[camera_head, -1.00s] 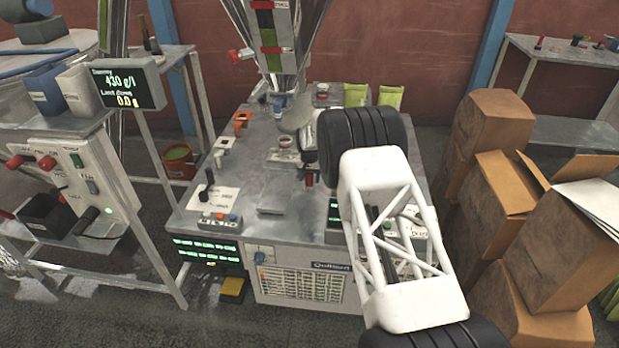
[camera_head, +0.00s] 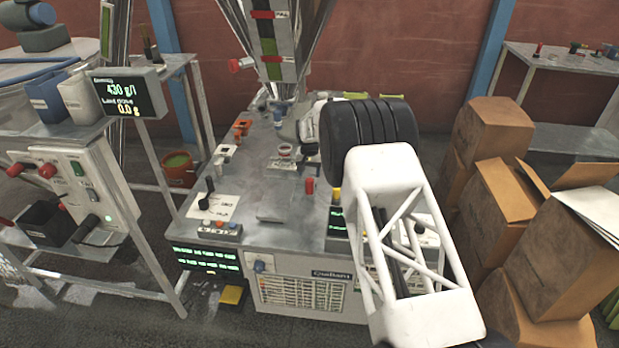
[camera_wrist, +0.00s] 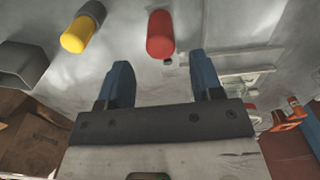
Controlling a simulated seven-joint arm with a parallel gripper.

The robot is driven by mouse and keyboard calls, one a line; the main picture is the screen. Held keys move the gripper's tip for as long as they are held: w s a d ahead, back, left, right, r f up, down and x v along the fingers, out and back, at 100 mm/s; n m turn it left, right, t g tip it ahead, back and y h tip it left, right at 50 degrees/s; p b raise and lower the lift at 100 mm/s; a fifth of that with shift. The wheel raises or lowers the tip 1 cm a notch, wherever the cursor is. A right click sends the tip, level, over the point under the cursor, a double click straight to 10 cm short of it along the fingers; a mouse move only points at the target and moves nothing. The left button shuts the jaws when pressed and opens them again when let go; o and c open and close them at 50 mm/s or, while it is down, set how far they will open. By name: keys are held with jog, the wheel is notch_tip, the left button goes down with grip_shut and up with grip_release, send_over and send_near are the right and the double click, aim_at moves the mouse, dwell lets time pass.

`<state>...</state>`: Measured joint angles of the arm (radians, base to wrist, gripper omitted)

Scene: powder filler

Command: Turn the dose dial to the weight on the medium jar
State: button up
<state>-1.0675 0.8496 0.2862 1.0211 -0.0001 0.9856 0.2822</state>
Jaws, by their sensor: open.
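The likely dose dial is a black knob (camera_head: 206,202) on a white scale plate at the left of the machine table; its markings are too small to read. My gripper shows in the wrist view (camera_wrist: 162,78) with two blue fingers apart and nothing between them. A red cylinder (camera_wrist: 160,36) lies just beyond the fingertips, and a yellow one (camera_wrist: 78,34) is to its left. In the head view, my gripper's fingers are hidden behind my arm. The red cylinder (camera_head: 309,186) stands right of the dial there. I cannot identify a medium jar or its weight label.
A display (camera_head: 121,95) reads 430 g/l and 0.0 g. A button box (camera_head: 220,231) sits in front of the dial. A chart (camera_head: 305,292) with small print is on the machine's front. Cardboard boxes (camera_head: 530,230) stand at the right. The table's middle is mostly clear.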

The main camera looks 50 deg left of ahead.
jog(key=shift+r, duration=0.35)
jog(key=shift+o, duration=0.3)
jog(key=o, duration=0.6)
